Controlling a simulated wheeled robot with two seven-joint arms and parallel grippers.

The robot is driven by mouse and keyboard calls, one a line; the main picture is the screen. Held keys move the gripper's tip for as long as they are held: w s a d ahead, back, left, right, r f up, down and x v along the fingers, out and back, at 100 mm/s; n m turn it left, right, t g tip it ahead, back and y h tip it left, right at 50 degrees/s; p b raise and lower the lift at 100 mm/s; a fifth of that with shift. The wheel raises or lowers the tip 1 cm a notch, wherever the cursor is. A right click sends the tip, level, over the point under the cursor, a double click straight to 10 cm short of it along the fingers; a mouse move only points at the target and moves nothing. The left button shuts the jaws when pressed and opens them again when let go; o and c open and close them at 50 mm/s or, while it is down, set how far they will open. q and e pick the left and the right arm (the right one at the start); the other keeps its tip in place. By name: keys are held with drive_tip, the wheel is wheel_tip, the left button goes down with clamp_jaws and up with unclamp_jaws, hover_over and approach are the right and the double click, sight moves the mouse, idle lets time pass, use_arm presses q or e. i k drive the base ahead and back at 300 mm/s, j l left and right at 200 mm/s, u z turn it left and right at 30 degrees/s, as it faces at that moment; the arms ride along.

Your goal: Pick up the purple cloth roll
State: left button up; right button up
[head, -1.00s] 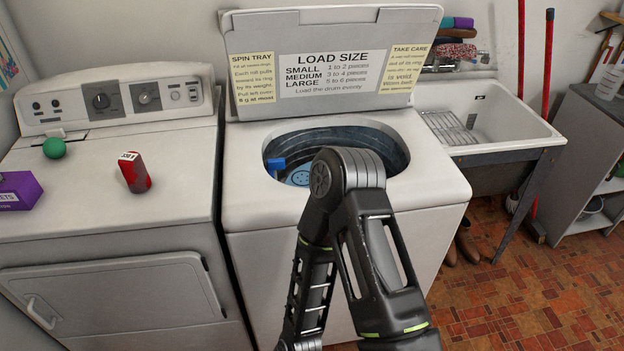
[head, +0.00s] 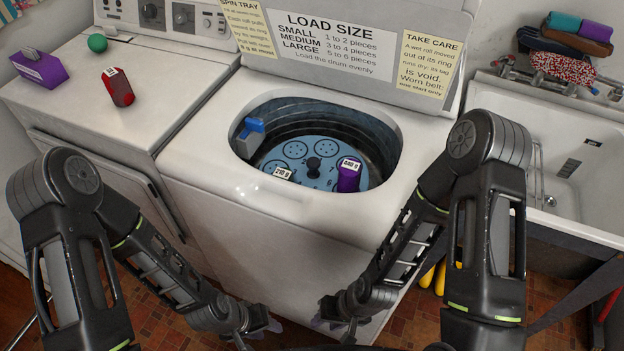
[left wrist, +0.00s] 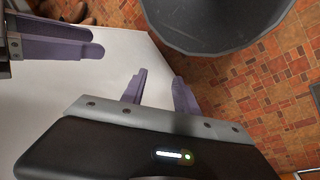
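A purple cloth roll (head: 349,178) with a white weight tag on top stands in the open washer drum, at the right side of the blue spin tray (head: 318,150). A second white tag (head: 283,173) shows at the tray's front left; what it sits on is mostly hidden by the drum rim. My left gripper (head: 262,328) is low in front of the washer, empty, its fingers apart in the left wrist view (left wrist: 160,90). My right gripper (head: 338,326) is beside it, also low, empty and with fingers apart. Both are well away from the roll.
The washer's raised lid (head: 340,45) stands behind the drum. A blue-and-grey piece (head: 252,130) sits at the drum's left wall. A dryer at left holds a red container (head: 118,87), a green ball (head: 97,43) and a purple box (head: 40,68). A sink (head: 560,150) with folded cloths above is at right.

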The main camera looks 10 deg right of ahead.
sight(350, 170)
drive_tip(key=k+l+u, duration=0.25)
drive_tip(key=l, duration=0.25)
drive_tip(key=k+l+u, duration=0.25)
drive_tip(key=l+u, duration=0.25)
drive_tip(key=l, duration=0.35)
drive_tip(key=k+l+u, duration=0.25)
drive_tip(key=l, duration=0.3)
drive_tip(key=i+l, duration=0.05)
drive_tip(key=i, duration=0.05)
